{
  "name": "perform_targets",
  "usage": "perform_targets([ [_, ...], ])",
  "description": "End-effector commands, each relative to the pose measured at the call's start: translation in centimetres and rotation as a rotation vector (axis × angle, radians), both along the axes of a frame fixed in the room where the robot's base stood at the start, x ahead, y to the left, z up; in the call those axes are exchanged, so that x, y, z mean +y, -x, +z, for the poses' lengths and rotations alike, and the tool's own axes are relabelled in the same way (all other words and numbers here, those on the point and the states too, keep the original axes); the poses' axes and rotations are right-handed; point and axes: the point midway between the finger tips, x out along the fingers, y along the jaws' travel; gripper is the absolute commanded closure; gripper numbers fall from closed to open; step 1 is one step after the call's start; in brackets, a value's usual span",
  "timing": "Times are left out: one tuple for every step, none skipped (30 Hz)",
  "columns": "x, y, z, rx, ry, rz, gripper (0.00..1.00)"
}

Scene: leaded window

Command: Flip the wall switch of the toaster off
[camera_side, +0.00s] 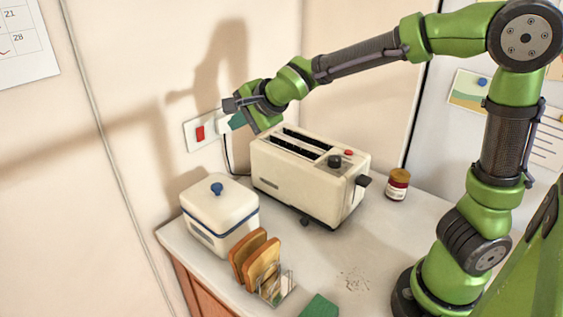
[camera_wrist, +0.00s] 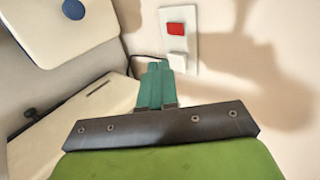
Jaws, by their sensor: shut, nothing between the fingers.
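The wall switch (camera_side: 201,133) is a red rocker on a white wall plate (camera_side: 190,145) on the left wall. In the wrist view the red switch (camera_wrist: 176,28) shows at top centre, with a white plug (camera_wrist: 178,60) below it on the same plate. The cream toaster (camera_side: 300,175) stands on the counter, with a dark cord running up from behind it toward the plate. My gripper (camera_side: 233,121) is shut and empty just right of the plate, over the toaster's back end. In the wrist view its teal fingertips (camera_wrist: 156,70) appear below and left of the switch. Contact cannot be told.
A white lidded box with a blue knob (camera_side: 217,210) stands below the switch. Toast slices in a rack (camera_side: 275,285), a green sponge (camera_side: 318,305) and a jar (camera_side: 397,184) are on the counter (camera_side: 370,240). The wall above the plate is clear.

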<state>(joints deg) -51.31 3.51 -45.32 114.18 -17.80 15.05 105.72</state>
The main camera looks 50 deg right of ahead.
Motion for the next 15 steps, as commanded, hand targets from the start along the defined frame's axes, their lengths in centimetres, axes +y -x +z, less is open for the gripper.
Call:
perform_targets([
  [0.0, 0.0, -0.1, 0.0, 0.001, -0.001, 1.0],
  [0.0, -0.1, -0.1, 0.0, 0.001, -0.001, 1.0],
  [-0.1, -0.2, -0.1, 0.0, 0.0, -0.002, 1.0],
  [-0.1, -0.3, -0.2, 0.0, 0.002, -0.002, 1.0],
  [-0.1, -0.5, -0.3, 0.0, 0.002, -0.001, 1.0],
  [-0.1, -0.7, -0.5, 0.0, 0.003, -0.003, 1.0],
  [-0.1, -0.9, -0.7, 0.0, 0.004, -0.002, 1.0],
  [-0.2, -1.0, -0.8, 0.001, 0.002, -0.005, 1.0],
  [-0.2, -1.3, -1.1, 0.002, 0.002, -0.005, 1.0],
  [-0.2, -1.6, -1.3, 0.003, 0.004, -0.005, 1.0],
  [-0.2, -1.8, -1.6, 0.002, 0.002, -0.005, 1.0],
  [-0.2, -2.2, -1.9, 0.002, 0.001, -0.006, 1.0],
  [-0.2, -2.5, -2.0, 0.002, 0.004, -0.005, 1.0],
  [-0.2, -2.7, -2.2, 0.002, 0.003, -0.005, 1.0],
  [-0.2, -3.1, -2.6, 0.002, 0.004, -0.005, 1.0],
])
